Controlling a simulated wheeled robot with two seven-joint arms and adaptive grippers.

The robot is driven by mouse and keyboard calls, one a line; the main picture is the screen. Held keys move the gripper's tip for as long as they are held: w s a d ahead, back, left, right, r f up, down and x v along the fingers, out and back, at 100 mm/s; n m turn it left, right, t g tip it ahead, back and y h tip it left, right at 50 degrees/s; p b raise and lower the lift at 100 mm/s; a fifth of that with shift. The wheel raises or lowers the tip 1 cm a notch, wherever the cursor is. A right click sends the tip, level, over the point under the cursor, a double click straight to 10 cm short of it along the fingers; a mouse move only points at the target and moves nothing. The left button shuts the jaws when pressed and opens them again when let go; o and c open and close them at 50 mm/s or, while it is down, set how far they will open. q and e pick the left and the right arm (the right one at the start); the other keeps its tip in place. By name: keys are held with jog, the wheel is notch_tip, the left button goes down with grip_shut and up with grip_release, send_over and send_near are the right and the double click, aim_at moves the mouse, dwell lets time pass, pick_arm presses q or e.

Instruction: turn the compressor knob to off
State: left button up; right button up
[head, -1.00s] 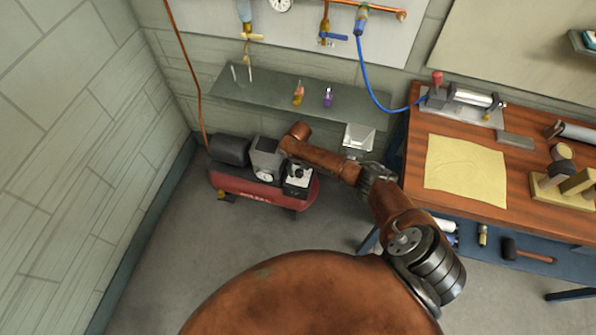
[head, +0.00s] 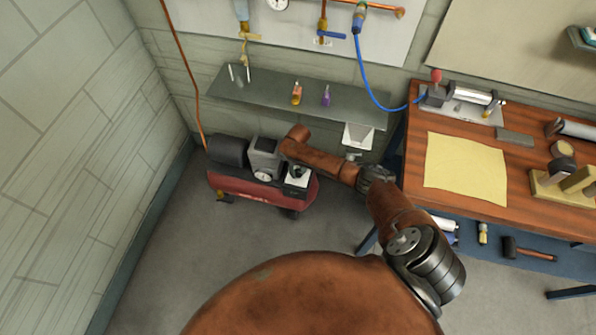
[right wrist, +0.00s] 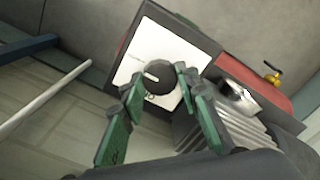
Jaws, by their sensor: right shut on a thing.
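The red compressor (head: 236,190) stands on the floor by the back wall in the head view. Its control box has a white panel, seen in the right wrist view (right wrist: 148,47), with a round black knob (right wrist: 161,74). A pale pointer mark on the knob points left in that view. My right gripper (right wrist: 159,82) is shut on the knob, one green-and-dark finger on each side. Lettering on the panel is partly hidden by the left finger. In the head view my right gripper (head: 297,172) is small at the control box. My left gripper is not in view.
A grey shelf (head: 225,90) with small bottles hangs above the compressor. A wooden workbench (head: 412,180) with a yellow cloth (head: 465,167) stands at right. A copper pipe (head: 183,70) runs down the wall at left. Floor in front of the compressor is clear.

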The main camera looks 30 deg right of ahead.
jog(key=shift+c, duration=0.7)
jog(key=shift+n, duration=0.3)
jog(key=n, duration=0.2)
jog(key=shift+n+p, duration=0.35)
jog(key=shift+n, duration=0.05)
jog(key=n, duration=0.9)
jog(key=shift+n, duration=0.4)
jog(key=n, duration=0.4)
jog(key=shift+n, duration=0.4)
